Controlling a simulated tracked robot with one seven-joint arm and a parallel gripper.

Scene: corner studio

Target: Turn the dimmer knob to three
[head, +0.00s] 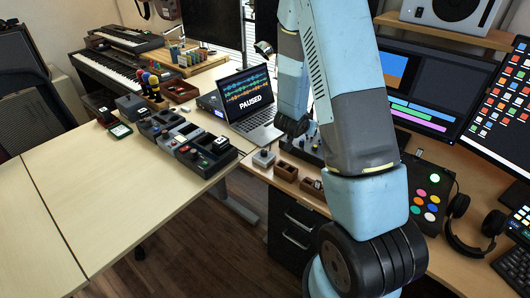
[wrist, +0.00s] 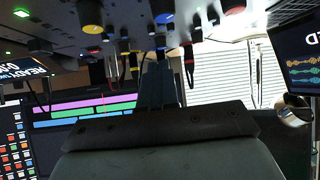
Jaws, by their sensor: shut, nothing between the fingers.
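In the wrist view, my gripper (wrist: 159,65) points up at a dark control panel (wrist: 125,28) that appears upside down. Its fingers are together and hold nothing. A grey knob (wrist: 160,42) is close to the fingertips; I cannot tell if they touch. A yellow knob (wrist: 92,28) and a blue-capped knob (wrist: 164,17) are near it. I cannot tell which is the dimmer knob, and no scale or number is readable. In the head view, my gripper (head: 291,126) is low beside the laptop, and my arm hides part of the panel (head: 305,145).
In the head view, a laptop (head: 245,98) reading PAUSED stands left of my arm. Small wooden boxes (head: 286,171) and a small grey control box (head: 263,158) are near the desk's front edge. A button box (head: 430,190) and headphones (head: 475,230) are right. The left table (head: 90,195) is mostly clear.

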